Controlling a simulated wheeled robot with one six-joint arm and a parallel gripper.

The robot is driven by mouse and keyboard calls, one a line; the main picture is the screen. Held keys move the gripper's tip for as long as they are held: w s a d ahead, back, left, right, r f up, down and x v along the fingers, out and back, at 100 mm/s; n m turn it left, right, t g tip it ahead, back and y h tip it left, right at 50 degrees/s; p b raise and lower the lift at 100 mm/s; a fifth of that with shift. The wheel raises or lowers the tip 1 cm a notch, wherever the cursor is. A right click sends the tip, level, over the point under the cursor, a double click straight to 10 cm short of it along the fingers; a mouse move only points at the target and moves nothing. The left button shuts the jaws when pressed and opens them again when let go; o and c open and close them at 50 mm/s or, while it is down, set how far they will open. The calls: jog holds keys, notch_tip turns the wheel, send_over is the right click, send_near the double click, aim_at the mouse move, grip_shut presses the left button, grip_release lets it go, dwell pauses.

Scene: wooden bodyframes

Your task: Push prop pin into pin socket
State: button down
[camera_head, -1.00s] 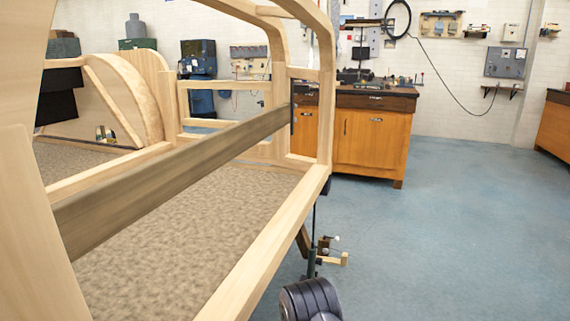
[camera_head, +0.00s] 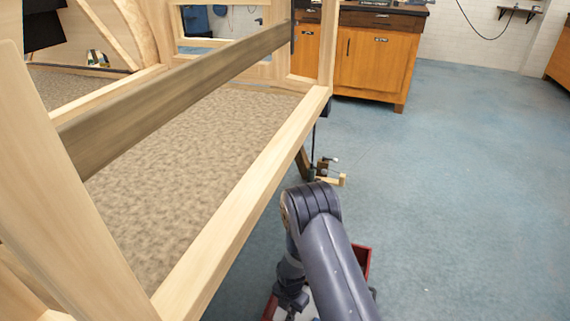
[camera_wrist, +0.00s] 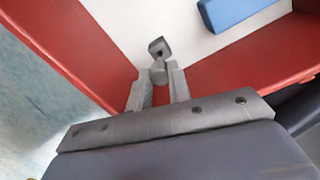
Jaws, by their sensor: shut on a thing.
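In the wrist view, my gripper (camera_wrist: 159,82) is shut on a small grey pin (camera_wrist: 158,70), which sits between the fingertips. A dark square-ended head (camera_wrist: 159,46) shows just beyond it and looks like part of the same piece. The pin is over a red-walled tray with a white floor; I cannot tell whether it touches the floor. In the head view, the tray hides behind my arm and the fingers cannot be made out. A small wood-and-metal bracket (camera_head: 325,172) hangs below the wooden frame's corner. I cannot make out a pin socket for certain.
The red tray (camera_wrist: 72,48) also shows beside my arm in the head view (camera_head: 363,260). A blue block (camera_wrist: 235,10) lies in it. The wooden bodyframe (camera_head: 250,205) with its dark crossbar (camera_head: 180,85) fills the left. A wooden cabinet (camera_head: 372,55) stands behind. Blue floor is clear at right.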

aim_at(290, 313)
dwell(0.3)
jog(key=shift+f+m+b, duration=0.25)
jog(key=shift+m+b, duration=0.35)
jog(key=shift+f+m+b, duration=0.15)
jog(key=shift+m+b, duration=0.25)
jog(key=shift+m, duration=0.4)
jog(key=shift+b, duration=0.5)
dwell(0.9)
jog(key=shift+f+b, duration=1.8)
jog(key=shift+f, duration=0.15)
jog(key=c, duration=1.2)
grip_release()
jog(key=shift+c, duration=0.2)
jog(key=shift+r, duration=0.15)
